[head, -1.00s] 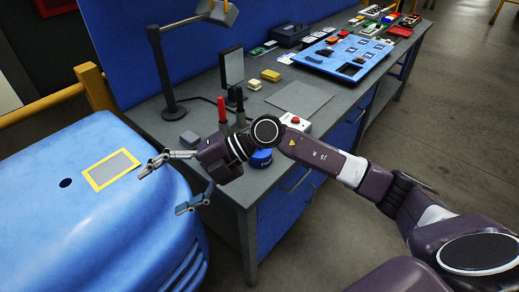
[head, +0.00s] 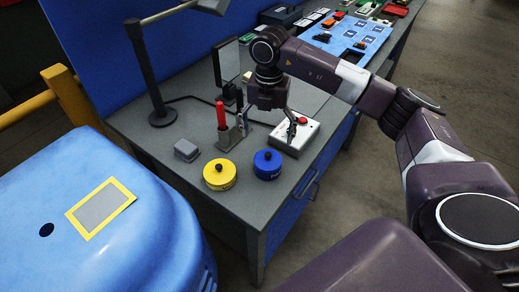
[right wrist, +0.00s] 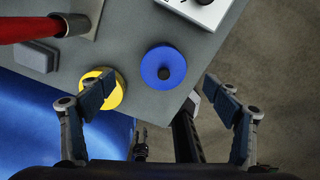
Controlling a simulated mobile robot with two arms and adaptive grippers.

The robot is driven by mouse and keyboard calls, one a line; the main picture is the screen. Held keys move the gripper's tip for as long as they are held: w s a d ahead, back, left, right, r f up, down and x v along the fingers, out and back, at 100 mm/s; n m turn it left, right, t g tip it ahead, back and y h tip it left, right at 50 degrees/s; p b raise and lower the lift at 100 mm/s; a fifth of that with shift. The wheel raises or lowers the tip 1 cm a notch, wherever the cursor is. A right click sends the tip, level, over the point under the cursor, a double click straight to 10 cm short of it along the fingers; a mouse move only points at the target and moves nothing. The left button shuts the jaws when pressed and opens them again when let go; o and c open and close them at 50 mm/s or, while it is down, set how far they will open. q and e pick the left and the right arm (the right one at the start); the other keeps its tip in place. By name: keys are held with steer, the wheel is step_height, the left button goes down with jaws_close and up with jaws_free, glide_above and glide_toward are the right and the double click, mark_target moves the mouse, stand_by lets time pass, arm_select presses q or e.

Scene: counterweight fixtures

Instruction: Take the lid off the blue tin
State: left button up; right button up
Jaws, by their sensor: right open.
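The blue tin (head: 267,167) stands upright near the front corner of the grey bench, with its lid on and a small dark knob on top. It also shows in the right wrist view (right wrist: 155,58), seen from above. My left gripper cannot be made out.
A yellow tin (head: 219,177) with a dark knob stands close left of the blue one. A blue rounded body (head: 100,230) flanks the bench's left.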

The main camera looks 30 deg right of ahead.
mark_target(268, 155)
steer(key=shift+s+f+p, duration=0.7)
steer(key=shift+s+f, duration=0.2)
steer(key=shift+f, duration=0.15)
steer(key=shift+s+a+f+p, duration=0.1)
steer(key=shift+a+f+p, duration=0.1)
steer(key=shift+f+p, duration=0.8)
steer(key=f, duration=0.2)
steer(key=shift+w+f, duration=0.25)
steer(key=shift+f, duration=0.15)
steer(key=shift+s, duration=0.1)
steer(key=c, duration=1.2)
steer(key=shift+s, duration=0.2)
steer(key=c, duration=0.9)
arm_select(q)
steer(key=s+r, duration=0.1)
steer(key=s, duration=0.1)
steer(key=s+r, duration=0.2)
steer(key=shift+s+a+r, duration=0.1)
steer(key=shift+s+r, duration=0.05)
steer(key=shift+r, duration=0.05)
arm_select(e)
steer(key=shift+a+f, duration=0.1)
steer(key=shift+a, duration=0.05)
jaws_close()
